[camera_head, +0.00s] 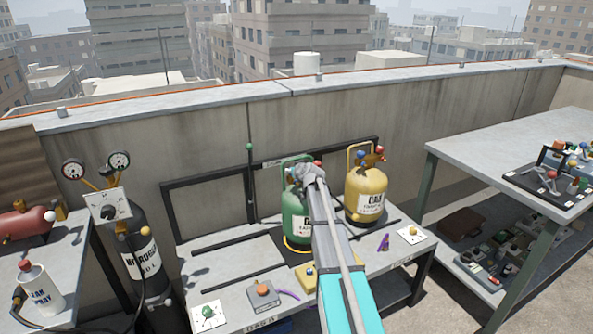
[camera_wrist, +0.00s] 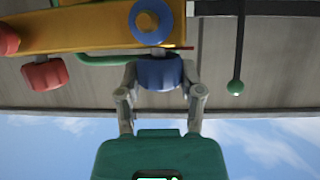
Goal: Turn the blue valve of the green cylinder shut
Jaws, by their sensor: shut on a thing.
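The green cylinder (camera_head: 296,225) stands on the low bench, with my arm in front of its right side. My gripper (camera_head: 303,173) is at the top of this cylinder and hides most of its valves in the head view. In the wrist view, the two fingers of my gripper (camera_wrist: 160,85) are shut on a blue valve knob (camera_wrist: 159,72), one on each side. The knob sits against a yellow manifold body (camera_wrist: 80,27). A second blue ring-shaped part (camera_wrist: 151,21) and a red knob (camera_wrist: 45,74) are on the same body, apart from the fingers.
A yellow cylinder (camera_head: 366,195) with blue and red valves stands just right of my gripper. A dark nitrogen bottle (camera_head: 140,255) and a red tank (camera_head: 25,222) are at the left. A grey table (camera_head: 480,150) stands at the right. A purple clip (camera_head: 384,242) lies on the bench.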

